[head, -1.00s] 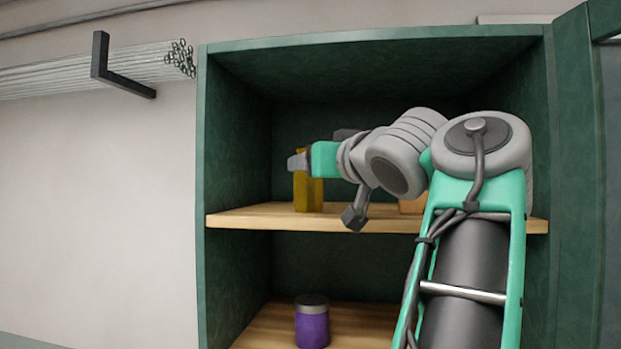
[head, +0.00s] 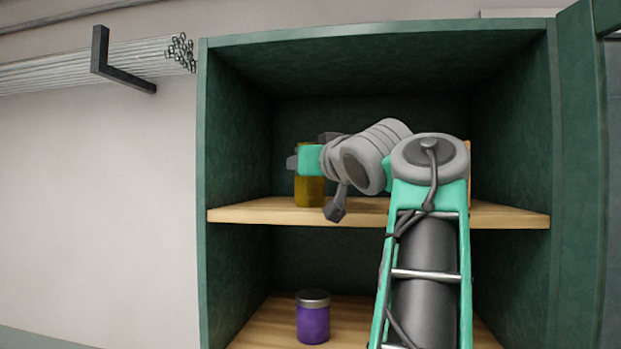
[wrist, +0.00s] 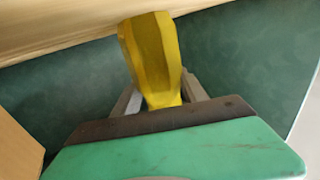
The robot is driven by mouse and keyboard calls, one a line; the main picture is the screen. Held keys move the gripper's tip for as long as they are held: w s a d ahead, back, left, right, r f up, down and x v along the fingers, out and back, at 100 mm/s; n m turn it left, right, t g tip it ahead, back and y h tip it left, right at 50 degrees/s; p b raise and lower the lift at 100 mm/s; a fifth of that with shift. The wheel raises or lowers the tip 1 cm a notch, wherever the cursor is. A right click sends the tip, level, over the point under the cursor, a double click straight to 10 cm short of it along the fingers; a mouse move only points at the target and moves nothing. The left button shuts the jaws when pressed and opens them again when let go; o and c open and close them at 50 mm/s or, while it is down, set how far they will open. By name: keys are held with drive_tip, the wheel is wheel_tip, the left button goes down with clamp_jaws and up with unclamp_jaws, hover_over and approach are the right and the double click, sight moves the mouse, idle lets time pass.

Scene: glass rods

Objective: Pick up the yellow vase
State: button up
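The yellow vase (head: 310,190) stands upright on the upper cabinet shelf, near the left wall. My gripper (head: 293,163) reaches in from the right at the vase and hides part of its upper body in the head view. In the wrist view the faceted vase (wrist: 155,52) lies between the two fingers of my gripper (wrist: 160,85), its narrow end towards the palm. The fingers stand wide apart, one on each side of it. Whether either finger touches the vase is not clear.
The wooden upper shelf (head: 250,212) bears the vase. An orange object (head: 468,160) stands there to the right, mostly behind my arm. A purple jar (head: 313,320) stands on the lower shelf. Green cabinet walls close in both sides. Glass rods (head: 100,72) rest on a wall bracket outside.

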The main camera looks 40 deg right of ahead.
clamp_jaws()
idle(0.3)
